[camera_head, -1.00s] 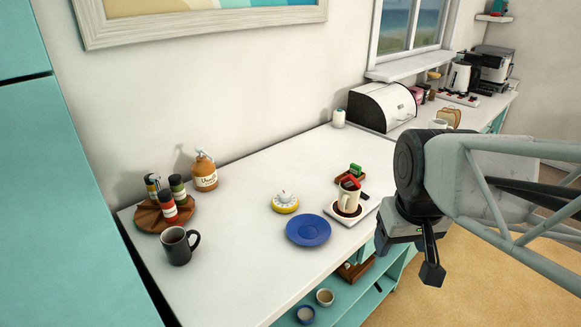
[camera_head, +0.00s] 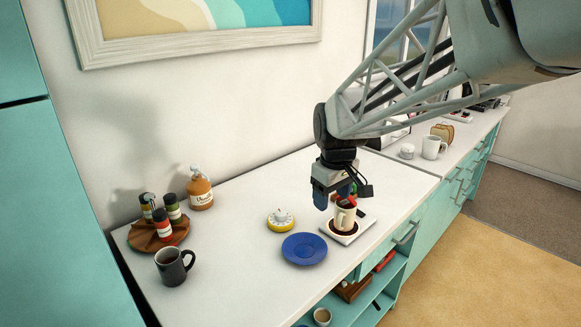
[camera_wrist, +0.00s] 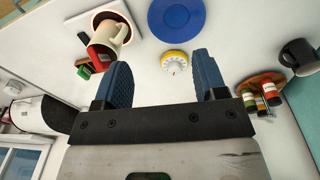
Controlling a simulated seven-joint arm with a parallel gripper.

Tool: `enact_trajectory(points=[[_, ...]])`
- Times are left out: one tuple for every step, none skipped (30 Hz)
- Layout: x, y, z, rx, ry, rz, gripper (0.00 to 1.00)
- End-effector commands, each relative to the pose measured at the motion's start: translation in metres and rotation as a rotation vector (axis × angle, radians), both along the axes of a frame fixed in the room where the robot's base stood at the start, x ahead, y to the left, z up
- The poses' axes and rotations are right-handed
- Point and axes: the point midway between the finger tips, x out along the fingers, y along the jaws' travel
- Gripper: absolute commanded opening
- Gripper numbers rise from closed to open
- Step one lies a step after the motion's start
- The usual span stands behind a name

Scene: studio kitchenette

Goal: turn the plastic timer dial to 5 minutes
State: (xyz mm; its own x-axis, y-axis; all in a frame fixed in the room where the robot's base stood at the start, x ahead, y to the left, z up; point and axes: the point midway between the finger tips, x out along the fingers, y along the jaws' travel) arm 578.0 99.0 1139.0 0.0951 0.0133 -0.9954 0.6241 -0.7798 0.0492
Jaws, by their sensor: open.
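The timer is a round yellow base with a white dial (camera_head: 281,219) on the white counter, behind the blue plate. In the wrist view the timer (camera_wrist: 174,62) lies between and beyond my two blue fingers, with a small reddish mark on its dial face. My gripper (camera_head: 336,192) is above the counter, to the right of the timer and apart from it. In the wrist view my gripper (camera_wrist: 162,75) is open with nothing between its fingers. The minute marks are too small to read.
A blue plate (camera_head: 304,249) lies just in front of the timer. At left are a dark mug (camera_head: 174,266), a wooden rack (camera_head: 143,240) with several jars, and a brown bottle (camera_head: 201,191).

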Motion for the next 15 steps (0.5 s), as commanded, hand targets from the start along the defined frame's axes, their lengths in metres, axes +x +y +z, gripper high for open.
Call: enact_trajectory(points=[[0.012,0.007,-0.005,-0.003,0.008,0.027,0.65],[0.018,0.011,-0.007,-0.004,0.011,0.043,0.65],[0.025,0.016,-0.010,-0.007,0.016,0.066,0.65],[0.031,0.020,-0.012,-0.008,0.018,0.083,0.65],[0.038,0.024,-0.015,-0.009,0.021,0.099,0.65],[0.045,0.029,-0.018,-0.011,0.025,0.121,0.65],[0.051,0.033,-0.021,-0.013,0.028,0.137,0.65],[0.057,0.037,-0.024,-0.014,0.031,0.154,0.65],[0.064,0.043,-0.028,-0.016,0.035,0.176,0.65],[0.070,0.047,-0.031,-0.018,0.038,0.193,0.65],[0.076,0.052,-0.033,-0.019,0.040,0.210,0.65],[0.083,0.057,-0.038,-0.020,0.045,0.232,0.65],[0.089,0.061,-0.041,-0.022,0.048,0.248,0.65],[0.095,0.066,-0.044,-0.022,0.050,0.264,0.65],[0.102,0.072,-0.049,-0.025,0.055,0.287,0.65]])
